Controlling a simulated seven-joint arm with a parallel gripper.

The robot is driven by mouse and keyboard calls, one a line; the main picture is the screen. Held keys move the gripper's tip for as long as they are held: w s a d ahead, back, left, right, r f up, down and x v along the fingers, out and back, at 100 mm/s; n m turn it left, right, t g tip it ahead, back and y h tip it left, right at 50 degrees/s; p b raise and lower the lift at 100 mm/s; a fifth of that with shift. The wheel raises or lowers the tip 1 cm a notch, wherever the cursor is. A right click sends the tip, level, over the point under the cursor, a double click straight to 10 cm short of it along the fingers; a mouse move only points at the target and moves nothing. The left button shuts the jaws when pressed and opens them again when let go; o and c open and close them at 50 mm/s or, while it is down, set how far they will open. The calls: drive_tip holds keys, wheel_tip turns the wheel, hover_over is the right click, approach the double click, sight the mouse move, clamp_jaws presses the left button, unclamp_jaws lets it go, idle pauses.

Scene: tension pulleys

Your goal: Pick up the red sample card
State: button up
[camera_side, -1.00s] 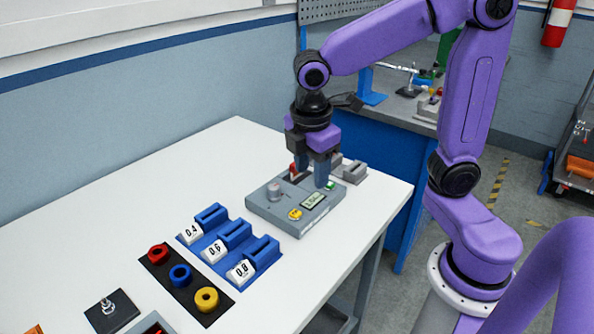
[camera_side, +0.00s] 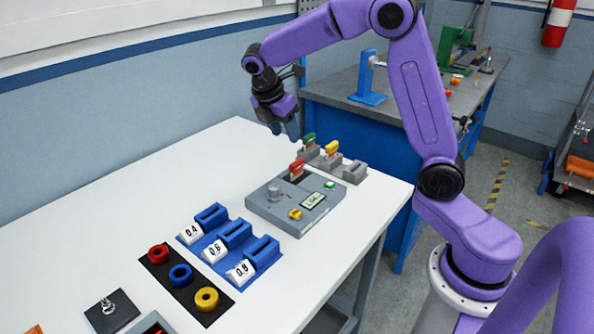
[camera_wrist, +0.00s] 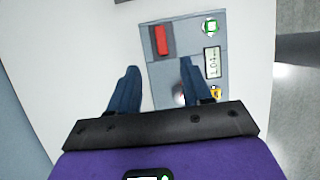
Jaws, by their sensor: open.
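The red sample card (camera_side: 297,168) stands upright in a slot at the back of the grey tester box (camera_side: 262,208). In the wrist view the red card (camera_wrist: 162,41) shows from above, beyond my fingertips. My gripper (camera_side: 285,134) is open and empty, up in the air behind and left of the card. In the wrist view its two blue fingers (camera_wrist: 160,72) are spread apart with nothing between them. The box carries a round knob (camera_side: 274,190), a display (camera_side: 313,200), a green button (camera_side: 330,185) and a yellow part (camera_side: 295,214).
Grey holders behind the box carry a green card (camera_side: 309,139) and a yellow card (camera_side: 332,147); another grey holder (camera_side: 354,172) looks empty. Blue stands (camera_side: 232,240) with number labels and a black strip (camera_side: 202,308) with red, blue and yellow rings lie at front. The table's left back is clear.

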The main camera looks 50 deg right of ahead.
sight(297, 162)
drive_tip(key=x, duration=1.3)
drive_tip(key=shift+s+a+f, duration=0.1)
drive_tip(key=shift+a, duration=0.05)
clamp_jaws()
